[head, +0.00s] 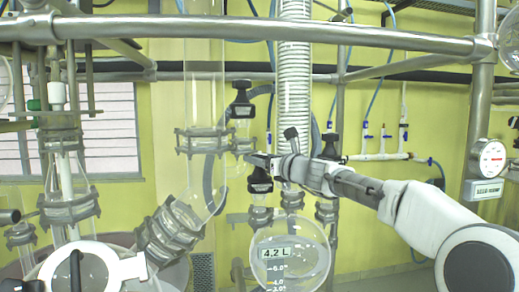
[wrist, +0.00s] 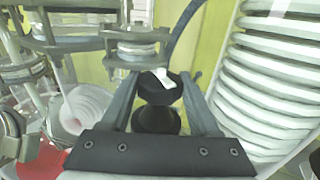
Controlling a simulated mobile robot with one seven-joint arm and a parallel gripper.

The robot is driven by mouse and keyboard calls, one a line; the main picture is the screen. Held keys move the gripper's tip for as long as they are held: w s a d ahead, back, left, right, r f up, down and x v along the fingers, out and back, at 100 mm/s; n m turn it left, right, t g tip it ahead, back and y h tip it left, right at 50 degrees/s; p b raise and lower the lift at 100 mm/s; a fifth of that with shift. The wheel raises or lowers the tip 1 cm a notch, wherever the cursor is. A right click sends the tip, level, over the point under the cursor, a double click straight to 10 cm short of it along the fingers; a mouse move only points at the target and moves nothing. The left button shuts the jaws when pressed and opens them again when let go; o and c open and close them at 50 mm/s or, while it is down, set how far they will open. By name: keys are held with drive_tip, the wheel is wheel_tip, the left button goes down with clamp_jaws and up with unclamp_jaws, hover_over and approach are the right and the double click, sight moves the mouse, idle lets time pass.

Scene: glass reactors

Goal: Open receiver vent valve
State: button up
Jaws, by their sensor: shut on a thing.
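My gripper (head: 258,163) comes in from the right in the head view, its fingertips at a black valve knob (head: 260,181) above the round glass receiver (head: 305,245) with the "4.2 L" label. In the wrist view the fingers of my gripper (wrist: 158,98) stand on either side of the black knob (wrist: 157,121), which has a small white mark on top. The gripper is shut on this knob. The far finger partly covers the knob's top in the head view. I cannot tell how far the valve is turned.
A metal rail (head: 270,29) crosses above. A pressure gauge (head: 488,158) is at right.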

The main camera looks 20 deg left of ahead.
drive_tip(key=shift+r+n+g+y+p, duration=0.25)
drive_tip(key=shift+n+g+y+p, duration=0.45)
drive_tip(key=shift+g+p, duration=0.65)
drive_tip(key=shift+f+n+g+p, duration=0.25)
drive_tip(key=shift+n+p, duration=0.15)
drive_tip(key=shift+p, duration=0.25)
drive_tip(key=o, duration=1.1)
drive_tip(key=shift+a, duration=0.1)
